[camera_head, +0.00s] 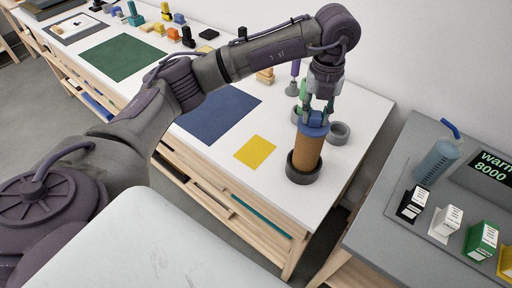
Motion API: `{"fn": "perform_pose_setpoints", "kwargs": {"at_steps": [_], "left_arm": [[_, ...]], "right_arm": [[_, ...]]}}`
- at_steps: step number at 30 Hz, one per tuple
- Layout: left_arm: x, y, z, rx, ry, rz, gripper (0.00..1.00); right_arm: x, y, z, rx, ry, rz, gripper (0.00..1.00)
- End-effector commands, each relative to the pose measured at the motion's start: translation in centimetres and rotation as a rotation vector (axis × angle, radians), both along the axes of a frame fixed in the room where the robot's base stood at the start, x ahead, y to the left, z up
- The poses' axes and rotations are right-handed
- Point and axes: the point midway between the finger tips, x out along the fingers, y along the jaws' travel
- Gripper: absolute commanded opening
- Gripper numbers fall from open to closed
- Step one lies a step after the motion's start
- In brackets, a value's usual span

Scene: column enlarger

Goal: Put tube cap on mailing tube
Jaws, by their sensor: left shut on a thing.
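A brown mailing tube (307,155) stands upright in a dark round holder (291,172) near the right end of the white table. A blue tube cap (313,126) is at the tube's top end. My left gripper (315,115) points down from above and is shut on the cap. The cap appears to touch the tube's top; whether it is fully seated cannot be told. My right gripper is not in view.
Grey rings (339,133) and a green object (304,88) stand close behind the tube. A yellow sheet (255,151) and a blue mat (218,113) lie flat to the left. A grey table (385,232) with small boxes and a blue-liquid container (437,162) is at the right.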

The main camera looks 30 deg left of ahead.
Motion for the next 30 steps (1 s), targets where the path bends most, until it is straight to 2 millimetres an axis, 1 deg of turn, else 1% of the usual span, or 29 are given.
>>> {"fn": "perform_pose_setpoints", "kwargs": {"at_steps": [4,10,11,15,16,30], "left_arm": [[0.00,0.01,-0.40,0.000,0.000,0.000,0.00],[-0.01,0.00,-0.37,0.000,0.001,0.000,0.00],[-0.03,0.01,-0.38,0.000,0.001,0.000,0.34],[-0.03,0.01,-0.37,0.000,0.001,0.000,0.57],[-0.03,0.01,-0.36,0.000,0.001,0.000,0.61],[-0.01,0.00,-0.30,0.000,0.000,0.000,0.61]], "right_arm": [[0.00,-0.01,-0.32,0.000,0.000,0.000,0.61],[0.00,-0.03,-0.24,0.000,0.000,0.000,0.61],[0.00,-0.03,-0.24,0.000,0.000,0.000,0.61],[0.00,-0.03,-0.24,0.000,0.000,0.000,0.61],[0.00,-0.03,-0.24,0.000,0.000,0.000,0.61],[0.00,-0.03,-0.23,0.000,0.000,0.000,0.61]]}}
